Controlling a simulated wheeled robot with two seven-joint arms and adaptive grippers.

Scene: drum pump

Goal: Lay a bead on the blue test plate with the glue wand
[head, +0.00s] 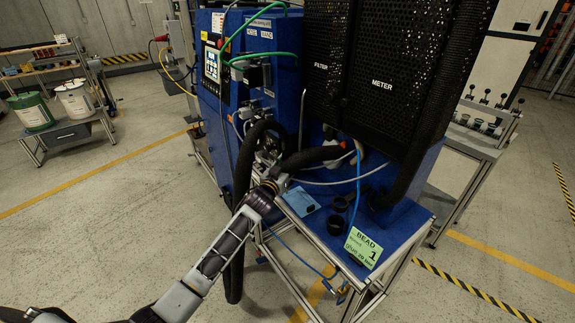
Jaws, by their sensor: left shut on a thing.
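My left gripper (268,178) reaches in at the middle of the head view, at the left end of the blue bench. It is shut on what looks like the glue wand (268,158), mostly hidden by my gripper and a thick black hose. A light blue plate (301,201), which looks like the blue test plate, lies on the bench just right of my gripper. Whether the wand tip touches it cannot be told, and no bead can be made out on it. My right gripper is out of view.
Black cups (335,224) and a green BEAD card (363,248) sit on the blue bench (405,235). The black hose (312,155) arches beside my gripper. The blue pump cabinet (235,100) and black mesh guards (375,70) rise behind. Open floor (110,220) lies left.

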